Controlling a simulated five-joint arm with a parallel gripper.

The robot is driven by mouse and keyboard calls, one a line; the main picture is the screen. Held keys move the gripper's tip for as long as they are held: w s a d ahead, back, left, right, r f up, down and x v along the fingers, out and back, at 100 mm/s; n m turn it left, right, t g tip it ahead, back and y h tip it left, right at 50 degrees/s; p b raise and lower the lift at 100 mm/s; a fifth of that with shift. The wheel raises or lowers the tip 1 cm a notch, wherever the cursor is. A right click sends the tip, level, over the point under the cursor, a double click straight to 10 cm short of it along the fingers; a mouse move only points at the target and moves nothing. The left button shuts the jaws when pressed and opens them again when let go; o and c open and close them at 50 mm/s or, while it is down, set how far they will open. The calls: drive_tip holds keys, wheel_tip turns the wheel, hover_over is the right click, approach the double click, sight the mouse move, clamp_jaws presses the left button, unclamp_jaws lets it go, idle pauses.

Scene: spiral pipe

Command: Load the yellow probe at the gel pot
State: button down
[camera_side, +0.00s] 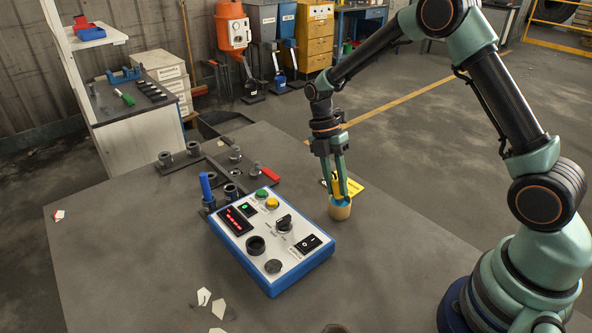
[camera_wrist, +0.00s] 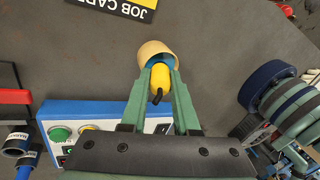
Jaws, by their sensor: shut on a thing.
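The yellow probe (camera_wrist: 160,83) is held between the two fingers of my gripper (camera_wrist: 160,72), with a dark cable end pointing back toward the wrist. In the side view the probe (camera_side: 336,184) shows as a yellow strip between the fingers of my gripper (camera_side: 341,190). The gel pot (camera_side: 340,209) is a small tan cup with blue gel, standing on the table right of the control box. The fingertips and the probe's lower end are at the pot's mouth; the tip is hidden. In the wrist view the pot (camera_wrist: 157,50) lies just beyond the fingertips.
A blue and white control box (camera_side: 272,240) with buttons and a red display stands left of the pot. Behind it is a dark rack (camera_side: 180,163) with pipe pieces, a blue handle (camera_side: 207,187) and a red handle (camera_side: 269,173). Paper scraps lie in front.

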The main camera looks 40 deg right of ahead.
drive_tip(key=shift+r, duration=3.45)
